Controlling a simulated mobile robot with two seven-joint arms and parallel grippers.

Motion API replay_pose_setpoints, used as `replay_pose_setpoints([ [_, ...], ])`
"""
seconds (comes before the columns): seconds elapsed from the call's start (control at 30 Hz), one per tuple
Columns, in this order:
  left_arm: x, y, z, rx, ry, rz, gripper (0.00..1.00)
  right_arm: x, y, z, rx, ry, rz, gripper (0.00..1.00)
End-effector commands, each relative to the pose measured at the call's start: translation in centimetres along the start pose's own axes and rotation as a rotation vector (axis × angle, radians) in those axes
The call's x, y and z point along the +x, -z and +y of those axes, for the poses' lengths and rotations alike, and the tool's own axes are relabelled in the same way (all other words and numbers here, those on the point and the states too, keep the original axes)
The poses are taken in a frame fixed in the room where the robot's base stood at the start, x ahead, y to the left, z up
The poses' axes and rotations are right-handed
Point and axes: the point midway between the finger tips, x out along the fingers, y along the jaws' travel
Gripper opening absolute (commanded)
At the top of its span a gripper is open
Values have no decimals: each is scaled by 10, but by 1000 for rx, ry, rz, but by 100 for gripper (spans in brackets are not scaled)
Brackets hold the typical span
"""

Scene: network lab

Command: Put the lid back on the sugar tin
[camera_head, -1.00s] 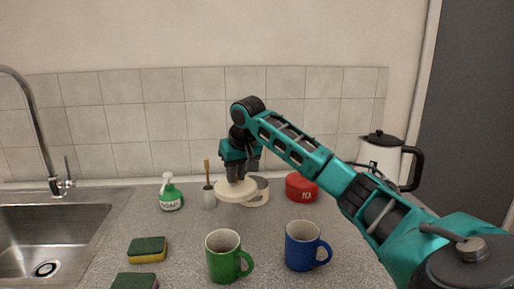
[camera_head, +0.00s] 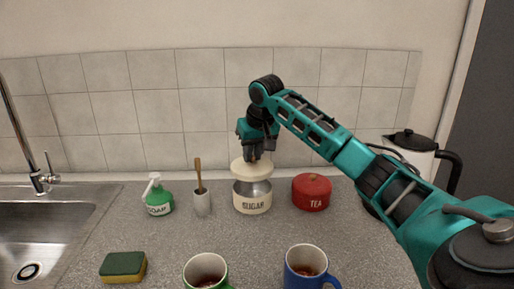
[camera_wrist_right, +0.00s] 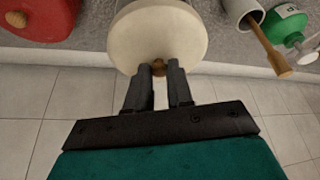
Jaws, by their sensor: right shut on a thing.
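The cream sugar tin (camera_head: 252,204), marked SUGAR, stands upright and open on the counter, its shiny inside showing. My right gripper (camera_head: 257,157) is above it, shut on the knob of the cream sugar tin lid (camera_head: 249,170). The lid is apart from the front rim, over the rear part of the opening; whether it touches the back rim I cannot tell. In the right wrist view the lid (camera_wrist_right: 158,35) fills the top middle and hides most of the tin. The fingers (camera_wrist_right: 158,75) pinch its brown knob. My left gripper is not in view.
A red TEA tin (camera_head: 312,194) stands close to the right. A white cup with a wooden brush (camera_head: 201,203) and a green soap bottle (camera_head: 159,198) stand left. Green (camera_head: 205,271) and blue (camera_head: 305,262) mugs, a sponge (camera_head: 123,267) and a kettle (camera_head: 412,150) are around.

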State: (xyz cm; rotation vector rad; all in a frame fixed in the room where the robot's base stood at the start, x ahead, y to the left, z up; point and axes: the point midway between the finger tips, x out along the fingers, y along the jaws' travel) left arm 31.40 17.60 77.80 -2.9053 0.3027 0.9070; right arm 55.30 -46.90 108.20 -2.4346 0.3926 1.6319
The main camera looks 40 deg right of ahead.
Motion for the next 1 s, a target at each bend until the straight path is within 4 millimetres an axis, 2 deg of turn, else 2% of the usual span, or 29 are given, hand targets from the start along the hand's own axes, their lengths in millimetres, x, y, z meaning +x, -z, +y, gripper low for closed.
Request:
replay_pose_setpoints([
  [0.27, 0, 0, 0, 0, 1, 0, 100, 7, -3, 0, 0, -1, -1, 0],
  [0.7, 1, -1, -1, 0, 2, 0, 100, 45, -19, 0, 0, 0, -1, 0],
  [1.0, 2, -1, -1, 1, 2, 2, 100, 58, -24, 0, 0, 1, 1, 0],
])
